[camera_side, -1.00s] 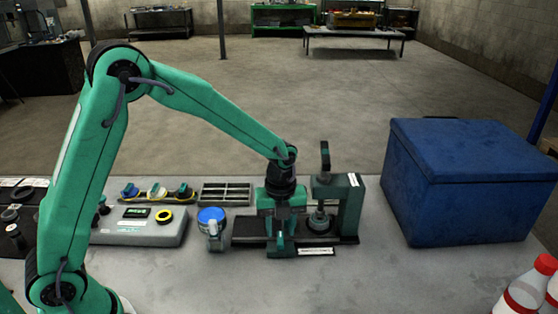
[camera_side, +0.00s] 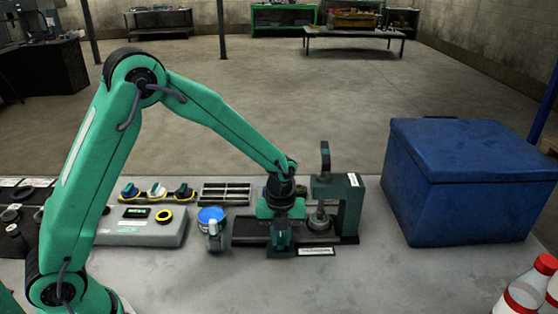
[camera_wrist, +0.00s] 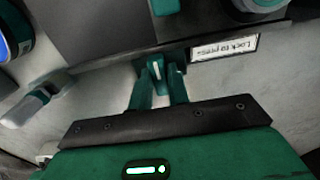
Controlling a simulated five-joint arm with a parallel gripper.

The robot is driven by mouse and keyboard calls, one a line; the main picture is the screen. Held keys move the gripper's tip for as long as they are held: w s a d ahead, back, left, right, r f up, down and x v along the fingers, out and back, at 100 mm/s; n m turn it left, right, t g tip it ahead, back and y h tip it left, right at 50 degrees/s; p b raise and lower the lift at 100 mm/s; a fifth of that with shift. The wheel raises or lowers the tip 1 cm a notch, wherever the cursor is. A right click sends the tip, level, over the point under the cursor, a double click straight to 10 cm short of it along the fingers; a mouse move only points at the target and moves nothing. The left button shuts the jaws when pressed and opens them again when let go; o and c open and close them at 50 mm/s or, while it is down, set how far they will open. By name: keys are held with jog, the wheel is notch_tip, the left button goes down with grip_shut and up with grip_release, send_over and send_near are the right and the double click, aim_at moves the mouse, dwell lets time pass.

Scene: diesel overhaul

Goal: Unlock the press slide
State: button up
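The press (camera_side: 350,205) is a dark green frame with an upright handle, standing on a dark base with a slide track (camera_side: 250,231). A small label at its front edge (camera_side: 316,251) shows in the wrist view as "Lock to press" (camera_wrist: 224,47). My gripper (camera_side: 280,242) points down at the front edge of the base, left of the label. In the wrist view my gripper (camera_wrist: 160,78) has its two green fingers apart, with a small teal lock lever with a white mark (camera_wrist: 155,69) between them. Whether the fingers touch the lever is unclear.
A blue-lidded jar (camera_side: 211,216) stands close left of the base. Further left are a grey control box (camera_side: 140,232) and a slotted tray (camera_side: 226,193). A big blue box (camera_side: 460,185) stands right, red-capped bottles (camera_side: 528,290) at front right. The front bench is clear.

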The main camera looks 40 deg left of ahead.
grip_shut()
